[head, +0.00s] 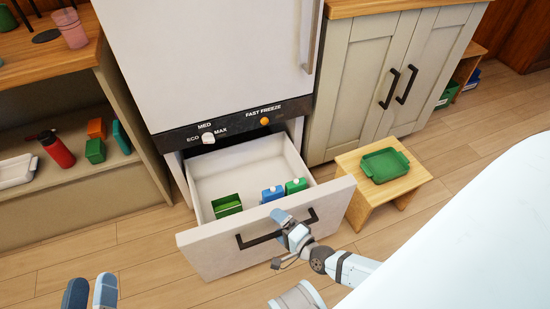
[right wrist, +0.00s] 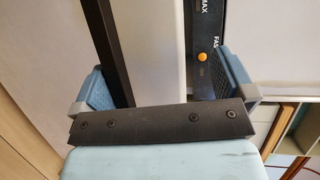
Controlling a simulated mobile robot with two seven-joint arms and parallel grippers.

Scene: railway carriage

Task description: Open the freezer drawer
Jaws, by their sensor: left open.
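The white freezer drawer (head: 220,256) is pulled out below the fridge's control panel, its inside showing. A black bar handle (head: 259,239) runs across its front. My right gripper (head: 286,222) is at the right part of this handle. In the right wrist view the fingers of my right gripper (right wrist: 168,85) are wide apart. The dark handle bar (right wrist: 108,50) shows between them, close to the left finger, and is not clamped. My left gripper (head: 91,292) is open and empty at the bottom left, away from the drawer.
The drawer holds a green open box (head: 227,206), a blue carton (head: 272,194) and a green carton (head: 296,186). A wooden stool (head: 408,188) with a green tray (head: 384,165) stands right of the drawer. Shelves with a red bottle (head: 58,152) stand left. Floor in front is clear.

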